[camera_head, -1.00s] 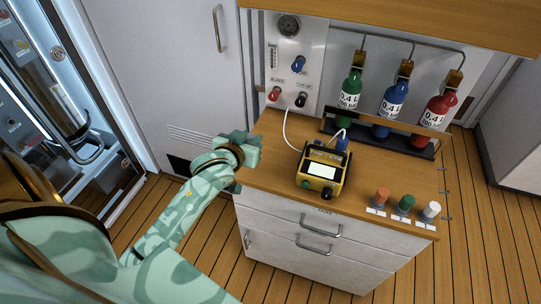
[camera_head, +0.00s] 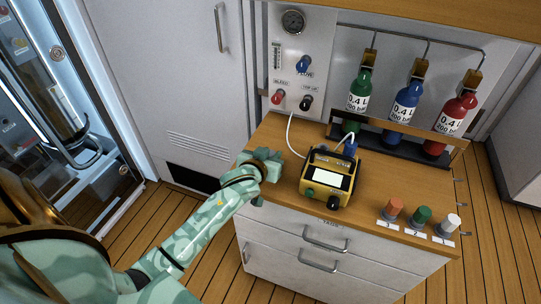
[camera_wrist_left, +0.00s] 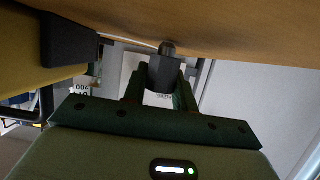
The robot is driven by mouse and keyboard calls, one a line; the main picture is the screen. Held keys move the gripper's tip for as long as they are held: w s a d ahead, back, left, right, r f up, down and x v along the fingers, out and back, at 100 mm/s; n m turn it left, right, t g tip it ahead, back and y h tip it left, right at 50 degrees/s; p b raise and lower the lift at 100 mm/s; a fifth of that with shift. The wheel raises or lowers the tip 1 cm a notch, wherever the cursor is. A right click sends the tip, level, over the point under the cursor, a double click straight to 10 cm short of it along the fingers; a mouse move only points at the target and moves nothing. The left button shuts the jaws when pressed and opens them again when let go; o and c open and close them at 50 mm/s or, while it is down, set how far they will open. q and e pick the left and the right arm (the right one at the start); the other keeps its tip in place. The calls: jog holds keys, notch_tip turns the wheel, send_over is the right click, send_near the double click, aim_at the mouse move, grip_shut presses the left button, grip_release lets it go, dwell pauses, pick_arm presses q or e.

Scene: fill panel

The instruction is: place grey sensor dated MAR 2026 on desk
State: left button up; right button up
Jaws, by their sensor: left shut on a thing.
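My left gripper (camera_head: 277,165) is over the left part of the wooden desk top (camera_head: 375,185), left of the yellow device. In the left wrist view, its two fingers (camera_wrist_left: 161,88) are shut on a dark grey sensor (camera_wrist_left: 164,75) with a narrower round end. That end is close to the wooden surface (camera_wrist_left: 225,25); I cannot tell whether they touch. No date can be read on the sensor. In the head view the gripper hides it. My right gripper is not in view.
The yellow device (camera_head: 329,179) stands beside the gripper, with a white hose to the wall panel (camera_head: 290,55). Orange (camera_head: 393,208), green (camera_head: 420,216) and white (camera_head: 447,225) sensors stand at the front right edge. Green, blue and red bottles stand behind. The desk's middle right is free.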

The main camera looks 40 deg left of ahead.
pick_arm(q)
jog(key=shift+f, duration=0.15)
jog(key=o, duration=0.9)
jog(key=shift+o, duration=0.2)
jog(key=shift+r, duration=0.2)
jog(key=p+v, duration=0.4)
jog(key=v, duration=0.7)
jog(key=shift+s+d+r, duration=0.15)
jog(key=shift+s, duration=0.3)
